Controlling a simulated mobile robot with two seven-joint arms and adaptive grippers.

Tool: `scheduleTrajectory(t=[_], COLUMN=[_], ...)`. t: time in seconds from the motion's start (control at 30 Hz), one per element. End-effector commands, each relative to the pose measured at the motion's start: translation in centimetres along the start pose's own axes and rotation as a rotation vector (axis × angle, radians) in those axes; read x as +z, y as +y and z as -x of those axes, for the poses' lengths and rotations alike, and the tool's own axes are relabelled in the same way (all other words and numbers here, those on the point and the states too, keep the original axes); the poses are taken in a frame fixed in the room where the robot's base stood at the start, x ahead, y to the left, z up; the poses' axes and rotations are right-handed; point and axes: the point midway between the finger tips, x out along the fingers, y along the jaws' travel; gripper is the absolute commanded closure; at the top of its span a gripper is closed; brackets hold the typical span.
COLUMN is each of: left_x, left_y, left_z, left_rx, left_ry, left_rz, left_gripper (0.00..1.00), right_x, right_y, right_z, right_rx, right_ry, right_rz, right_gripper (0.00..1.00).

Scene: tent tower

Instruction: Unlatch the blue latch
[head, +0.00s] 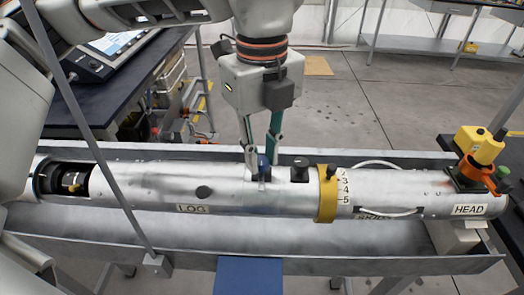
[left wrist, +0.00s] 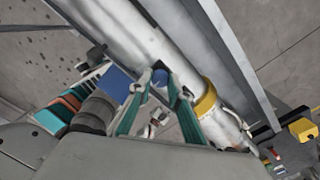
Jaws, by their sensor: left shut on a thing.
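The blue latch (head: 263,168) sits on top of the long silver tube (head: 150,182), near its middle. My left gripper (head: 261,160) points straight down from above, with its fingertips at the latch. In the left wrist view the blue latch (left wrist: 160,77) shows between the two fingertips of my left gripper (left wrist: 161,82), which is shut on it. The fingers cover part of the latch, and I cannot tell its latched state. My right gripper is not in view.
The tube lies in a grey metal trough (head: 180,249). A yellow and orange device (head: 478,147) stands at the right end. A thin grey rod crosses the left side.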

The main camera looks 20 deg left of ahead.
Motion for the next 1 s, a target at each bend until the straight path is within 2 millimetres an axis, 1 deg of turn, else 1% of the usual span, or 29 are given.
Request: scheduleTrajectory(t=[0.03,0.2,0.23,0.27,0.3,0.57,0.67,0.77,0.83,1.0], left_x=[0.1,0.1,0.1,0.1,0.1,0.0,0.0,0.1,0.1,0.1], left_y=[-0.1,-0.1,-0.1,-0.1,-0.1,-0.1,-0.1,-0.1,-0.1,-0.1], left_z=[0.3,0.3,0.3,0.3,0.2,0.1,0.3,1.2,2.3,5.8], left_rx=[-0.007,-0.007,-0.007,-0.007,-0.006,-0.003,-0.003,-0.003,-0.005,-0.006], left_ry=[-0.002,-0.002,-0.002,-0.002,-0.002,-0.001,-0.001,-0.002,-0.002,-0.003], left_rz=[0.003,0.002,0.002,0.002,0.002,0.000,0.000,0.000,0.001,0.002], left_gripper=[1.00,1.00,0.74,0.66,0.65,0.65,0.65,0.65,0.65,0.65], right_x=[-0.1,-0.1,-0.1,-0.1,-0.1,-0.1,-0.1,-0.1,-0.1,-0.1], right_y=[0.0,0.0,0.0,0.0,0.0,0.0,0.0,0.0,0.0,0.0], right_z=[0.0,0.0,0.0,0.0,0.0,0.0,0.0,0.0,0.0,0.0], right_rx=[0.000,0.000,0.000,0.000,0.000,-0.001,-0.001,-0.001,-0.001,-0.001], right_ry=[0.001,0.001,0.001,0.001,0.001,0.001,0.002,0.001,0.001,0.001], right_rz=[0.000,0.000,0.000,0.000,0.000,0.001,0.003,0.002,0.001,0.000], right_gripper=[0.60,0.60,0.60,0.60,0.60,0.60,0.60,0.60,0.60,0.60])
